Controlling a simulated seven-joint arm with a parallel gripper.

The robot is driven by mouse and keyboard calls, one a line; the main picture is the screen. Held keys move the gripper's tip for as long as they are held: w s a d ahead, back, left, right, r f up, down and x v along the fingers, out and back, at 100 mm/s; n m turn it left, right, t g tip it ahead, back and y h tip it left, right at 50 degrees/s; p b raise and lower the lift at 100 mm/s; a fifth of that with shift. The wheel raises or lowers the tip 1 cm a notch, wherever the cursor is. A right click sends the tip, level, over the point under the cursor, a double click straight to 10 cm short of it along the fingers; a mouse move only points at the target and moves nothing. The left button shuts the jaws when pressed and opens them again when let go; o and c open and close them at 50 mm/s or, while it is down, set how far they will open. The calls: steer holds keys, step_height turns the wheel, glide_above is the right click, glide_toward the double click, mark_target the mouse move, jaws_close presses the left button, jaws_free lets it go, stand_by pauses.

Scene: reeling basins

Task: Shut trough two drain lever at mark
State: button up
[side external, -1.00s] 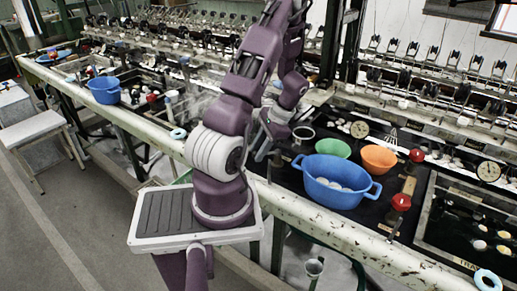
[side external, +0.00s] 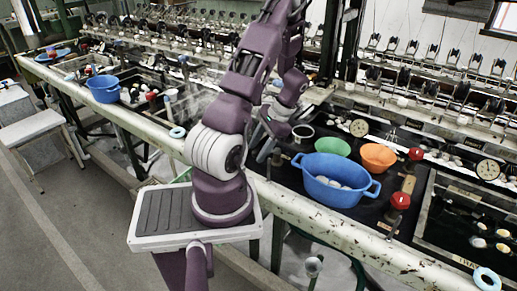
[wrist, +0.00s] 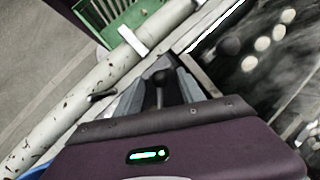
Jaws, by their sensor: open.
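A lever with a black ball knob (wrist: 163,77) stands between the two grey fingers of my gripper (wrist: 160,88) in the wrist view. The fingers are open, one on each side of the lever's stem; I cannot tell whether either touches it. In the side external view my gripper (side external: 266,150) is low over the front edge of the bench, left of the blue basin. The lever is not clear there, and I cannot make out its mark. The dark trough (wrist: 252,88) with several pale cocoons lies to the right in the wrist view.
A blue two-handled basin (side external: 333,190), a green bowl (side external: 333,147) and an orange bowl (side external: 378,157) stand right of my gripper. Red-topped knobs (side external: 400,202) stand farther right. A worn pale rail (side external: 325,220) runs along the bench front. A green crate (wrist: 140,12) is outside it.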

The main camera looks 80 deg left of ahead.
steer(key=v, duration=0.6)
steer(key=shift+r, duration=0.35)
steer(key=shift+w, duration=0.15)
stand_by(6.9)
